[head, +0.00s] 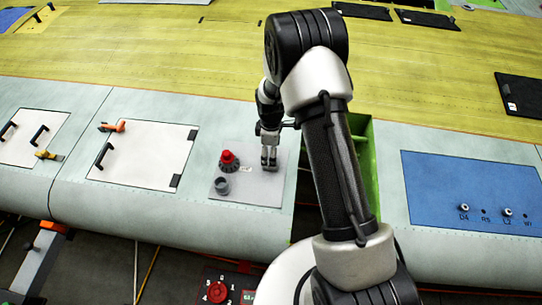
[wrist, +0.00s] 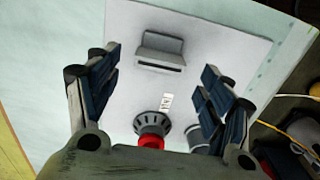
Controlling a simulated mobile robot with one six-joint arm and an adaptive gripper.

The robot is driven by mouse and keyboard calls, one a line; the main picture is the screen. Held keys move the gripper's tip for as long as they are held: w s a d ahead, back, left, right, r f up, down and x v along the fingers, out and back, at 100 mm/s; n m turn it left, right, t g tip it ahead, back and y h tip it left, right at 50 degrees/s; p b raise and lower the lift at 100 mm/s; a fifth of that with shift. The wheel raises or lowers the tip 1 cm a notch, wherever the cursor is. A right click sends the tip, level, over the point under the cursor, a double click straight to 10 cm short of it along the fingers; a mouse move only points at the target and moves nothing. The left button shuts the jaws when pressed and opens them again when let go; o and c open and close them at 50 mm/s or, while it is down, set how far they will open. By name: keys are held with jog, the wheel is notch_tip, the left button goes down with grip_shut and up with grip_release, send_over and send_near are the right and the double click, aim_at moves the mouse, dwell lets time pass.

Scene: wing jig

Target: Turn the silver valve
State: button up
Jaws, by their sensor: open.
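I cannot tell the exact height of the fingertips over the plate.
A red knob on a dark ribbed base (head: 229,160) and a short grey cylinder (head: 221,186) stand on the plate, left of my gripper. The cylinder (wrist: 199,137) is close to the right finger in the wrist view. A green-edged opening (head: 362,170) lies to the right.

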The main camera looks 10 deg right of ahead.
jog(key=shift+f, duration=2.15)
jog(key=shift+c, duration=0.2)
jog(key=c, duration=1)
